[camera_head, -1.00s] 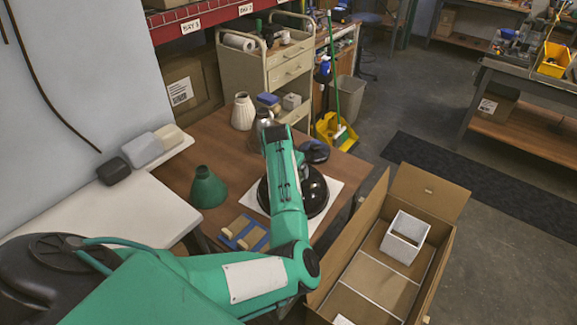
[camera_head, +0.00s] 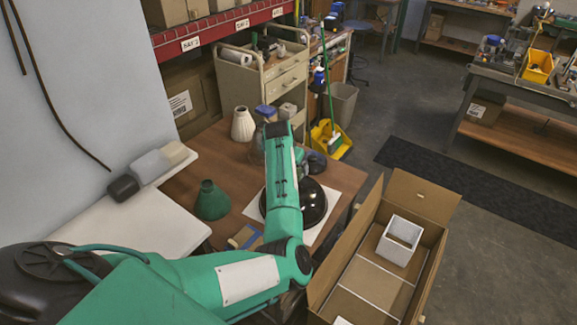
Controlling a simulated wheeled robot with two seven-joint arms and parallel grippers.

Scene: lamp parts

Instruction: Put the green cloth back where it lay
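I cannot make out a green cloth in this view. A dark green, cone-shaped piece (camera_head: 212,201) stands upright on the brown table (camera_head: 229,171), left of my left arm. My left arm reaches over the table, and its dark wrist end (camera_head: 278,130) is near the back edge. The fingers are hidden, so what they hold cannot be seen. A black round dish-like part (camera_head: 313,203) on a white sheet (camera_head: 336,203) is partly covered by my forearm. My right gripper is out of view.
A cream fluted vase (camera_head: 243,124) and a blue-topped item (camera_head: 265,110) stand at the table's back. A blue-and-tan tray (camera_head: 243,238) lies near my elbow. An open cardboard box (camera_head: 345,262) holding a white square container (camera_head: 399,241) is at the right.

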